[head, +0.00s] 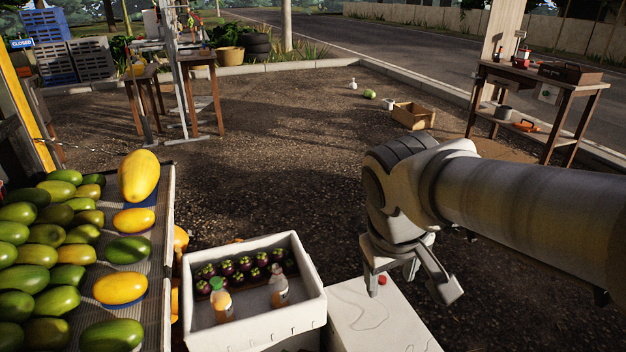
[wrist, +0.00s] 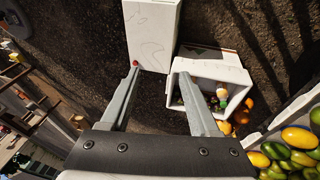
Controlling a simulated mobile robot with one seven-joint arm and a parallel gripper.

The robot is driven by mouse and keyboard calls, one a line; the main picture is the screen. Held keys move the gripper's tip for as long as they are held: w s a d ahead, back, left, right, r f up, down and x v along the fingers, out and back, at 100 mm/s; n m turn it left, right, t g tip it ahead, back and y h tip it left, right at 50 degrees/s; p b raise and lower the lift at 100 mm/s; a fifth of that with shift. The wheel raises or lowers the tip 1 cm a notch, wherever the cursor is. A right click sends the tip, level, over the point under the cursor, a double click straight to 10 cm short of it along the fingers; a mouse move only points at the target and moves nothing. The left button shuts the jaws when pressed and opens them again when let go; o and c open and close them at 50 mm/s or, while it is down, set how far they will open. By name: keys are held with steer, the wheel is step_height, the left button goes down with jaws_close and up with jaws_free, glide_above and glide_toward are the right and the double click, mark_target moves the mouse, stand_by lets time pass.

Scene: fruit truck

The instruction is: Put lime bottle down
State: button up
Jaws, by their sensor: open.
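My gripper (head: 411,285) is open above the white box (head: 375,326), with nothing seen between its fingers. In the wrist view, the open fingers of my gripper (wrist: 158,72) point toward that box (wrist: 152,30). A bottle with a green cap and orange contents (head: 220,300) stands in the white crate (head: 255,335), left of the gripper. A second bottle with a pale cap (head: 279,287) stands to its right in the crate. I cannot tell which one is the lime bottle. In the wrist view, a green-and-orange bottle (wrist: 222,95) shows inside the crate (wrist: 207,68).
A small red object (head: 382,280) is on the white box beside one finger. Dark purple fruits (head: 240,265) fill the back of the crate. A mango rack (head: 165,235) stands at left. A wooden table (head: 540,75) and wooden crate (head: 413,115) are farther off; open ground lies between.

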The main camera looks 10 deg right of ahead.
steer(key=s+a+r+m+t+y, duration=0.2)
steer(key=s+a, duration=0.1)
steer(key=s, duration=0.1)
steer(key=shift+s+r, duration=0.3)
steer(key=shift+r, duration=0.1)
